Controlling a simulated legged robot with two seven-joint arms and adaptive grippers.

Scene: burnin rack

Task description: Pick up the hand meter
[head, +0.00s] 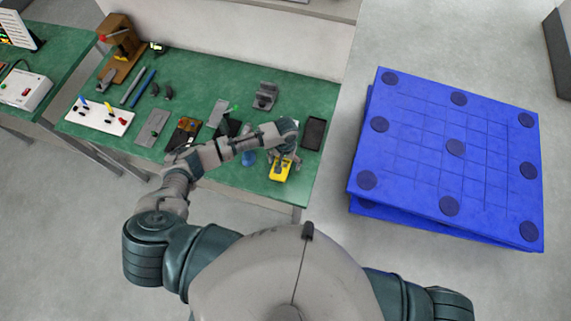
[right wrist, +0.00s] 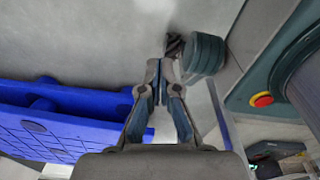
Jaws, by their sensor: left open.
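The hand meter (head: 280,171), a yellow device with a dark face, lies near the front edge of the green bench, towards its right end. My left gripper (head: 285,156) is open just above and behind it, and its fingers partly cover the meter's far end. I cannot tell whether they touch it. My right gripper (right wrist: 160,75) shows in the right wrist view with its fingertips together and nothing between them, over the floor. The hand meter is not seen in that view.
The green bench (head: 225,178) carries several tools left of the meter. A dark flat tray (head: 314,133) lies to its right and a grey bracket (head: 265,96) behind. A blue pallet stack (head: 420,150) stands on the floor at right, with clear floor between.

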